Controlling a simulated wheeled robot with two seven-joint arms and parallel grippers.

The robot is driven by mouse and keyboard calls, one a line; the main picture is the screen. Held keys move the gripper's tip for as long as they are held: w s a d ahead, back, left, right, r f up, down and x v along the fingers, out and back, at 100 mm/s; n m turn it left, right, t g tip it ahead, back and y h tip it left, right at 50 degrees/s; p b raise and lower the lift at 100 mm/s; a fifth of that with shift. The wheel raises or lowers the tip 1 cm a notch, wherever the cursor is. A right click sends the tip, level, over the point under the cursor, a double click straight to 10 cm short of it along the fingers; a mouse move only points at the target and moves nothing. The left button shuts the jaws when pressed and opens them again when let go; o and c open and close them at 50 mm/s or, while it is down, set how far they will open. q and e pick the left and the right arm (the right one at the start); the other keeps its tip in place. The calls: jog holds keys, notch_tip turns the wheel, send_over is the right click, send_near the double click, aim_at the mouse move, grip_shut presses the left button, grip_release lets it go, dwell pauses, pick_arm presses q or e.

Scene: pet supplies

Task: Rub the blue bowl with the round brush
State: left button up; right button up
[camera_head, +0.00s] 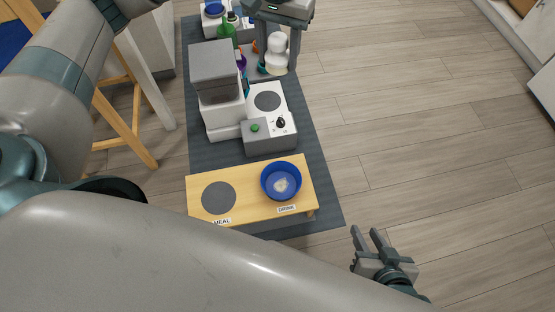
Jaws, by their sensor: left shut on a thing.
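The blue bowl (266,188) sits upright on the right side of a low wooden stand, above the DRINK label. A pale patch shows on its inside floor. My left gripper (279,48) points down at the far end of the mat, well beyond the bowl. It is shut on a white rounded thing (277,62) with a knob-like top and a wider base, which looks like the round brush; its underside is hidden. I cannot tell whether it touches the surface below. My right gripper (368,243) is empty with its fingers apart, low over the floor right of the stand.
The wooden stand (246,202) has a bare grey disc above the MEAL label. Behind it are a grey-and-white feeder (215,85) and a white unit with a dial (270,120). A green bottle (227,30) stands farther back. The floor to the right is clear.

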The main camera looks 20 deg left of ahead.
pick_arm(q)
jog(key=shift+w+a, duration=0.1)
jog(key=shift+w, duration=0.25)
jog(key=shift+r, duration=0.1)
